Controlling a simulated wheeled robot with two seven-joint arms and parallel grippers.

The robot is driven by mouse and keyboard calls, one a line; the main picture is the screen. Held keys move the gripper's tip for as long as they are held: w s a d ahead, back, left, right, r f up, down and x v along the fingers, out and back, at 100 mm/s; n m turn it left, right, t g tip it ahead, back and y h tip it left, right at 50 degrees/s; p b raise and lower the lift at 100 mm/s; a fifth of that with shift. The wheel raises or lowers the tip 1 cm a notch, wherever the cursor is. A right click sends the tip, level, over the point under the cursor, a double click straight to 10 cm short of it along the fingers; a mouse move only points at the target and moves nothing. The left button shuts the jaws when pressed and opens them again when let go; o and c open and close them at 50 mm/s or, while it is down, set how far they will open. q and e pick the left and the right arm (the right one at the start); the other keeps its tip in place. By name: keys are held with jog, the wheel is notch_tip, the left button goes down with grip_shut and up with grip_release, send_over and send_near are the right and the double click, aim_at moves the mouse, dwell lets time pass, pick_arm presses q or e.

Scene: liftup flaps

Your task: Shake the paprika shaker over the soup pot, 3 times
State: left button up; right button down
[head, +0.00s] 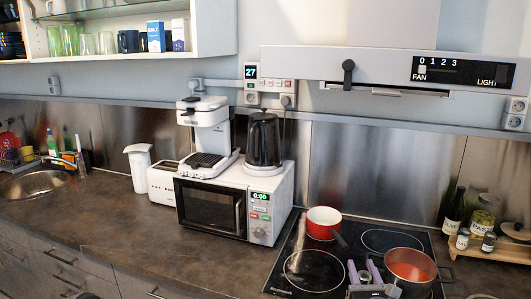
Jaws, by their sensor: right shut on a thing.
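The soup pot (410,266) stands on the front right of the cooktop, with orange-red soup inside. My right gripper (364,271) is at the bottom edge of the head view, just left of the pot, and its two fingers show purple. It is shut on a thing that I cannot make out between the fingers. My left gripper is not in view.
A red saucepan (324,222) stands at the back left of the black cooktop (312,270). The wooden rack (494,250) also holds a dark bottle (453,212) and a pasta jar (483,216). A microwave (233,204) stands left of the cooktop. The counter (110,228) farther left is clear.

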jog(key=s+a+f, duration=0.4)
jog(key=a, duration=0.1)
notch_tip(320, 180, down, 10)
jog(key=b, duration=1)
jog(key=shift+s+a+f+y, duration=0.25)
jog(key=shift+s+a+y, duration=0.05)
jog(key=shift+s+f, duration=0.1)
